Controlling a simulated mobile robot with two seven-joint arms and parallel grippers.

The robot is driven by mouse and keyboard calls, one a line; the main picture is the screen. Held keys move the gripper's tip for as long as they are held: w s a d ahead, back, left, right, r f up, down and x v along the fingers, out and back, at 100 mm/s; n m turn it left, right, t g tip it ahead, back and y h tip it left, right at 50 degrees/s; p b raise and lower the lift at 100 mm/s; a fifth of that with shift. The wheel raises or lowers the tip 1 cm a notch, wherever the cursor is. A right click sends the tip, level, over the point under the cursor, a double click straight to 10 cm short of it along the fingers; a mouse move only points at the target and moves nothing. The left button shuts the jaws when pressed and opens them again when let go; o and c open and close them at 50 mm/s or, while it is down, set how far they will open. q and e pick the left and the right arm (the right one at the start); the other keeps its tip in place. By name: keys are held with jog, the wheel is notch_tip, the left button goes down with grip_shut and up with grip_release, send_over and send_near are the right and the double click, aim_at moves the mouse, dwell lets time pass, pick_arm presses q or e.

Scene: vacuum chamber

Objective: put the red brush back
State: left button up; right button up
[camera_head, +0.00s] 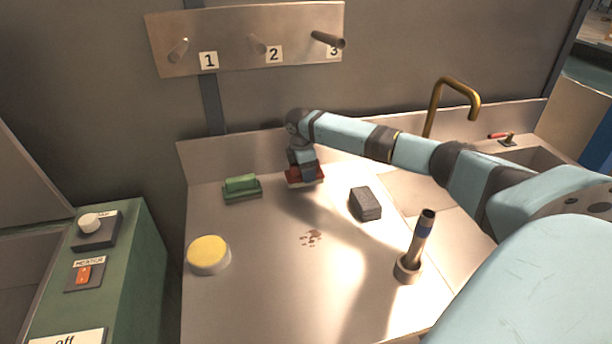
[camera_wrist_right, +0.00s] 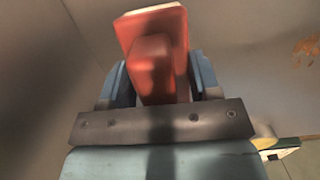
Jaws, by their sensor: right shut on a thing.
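The red brush (camera_head: 305,178) is at the back of the steel counter, near the back wall, with my right gripper (camera_head: 303,172) directly above it. In the right wrist view the brush (camera_wrist_right: 151,68) has a raised red grip on a wider red body with a pale edge. My right gripper (camera_wrist_right: 155,85) is shut on that grip, one blue finger on each side. I cannot tell whether the brush touches the counter. My left gripper is not in view.
A green brush (camera_head: 241,188) lies to the left, a grey block (camera_head: 365,204) to the right. A yellow-topped round sponge (camera_head: 209,254), a brown stain (camera_head: 311,238) and an upright tool (camera_head: 416,248) are nearer. A numbered peg rack (camera_head: 240,50) hangs above; a brass tap (camera_head: 450,85) stands right.

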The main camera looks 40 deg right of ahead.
jog(key=shift+f, duration=1.1)
jog(key=shift+f, duration=0.1)
jog(key=o, duration=0.9)
jog(key=r, duration=0.4)
jog(key=a+r, duration=0.1)
jog(key=r, duration=0.7)
jog(key=shift+w+a+r, duration=0.15)
jog(key=shift+w, duration=0.25)
jog(key=shift+s, duration=0.1)
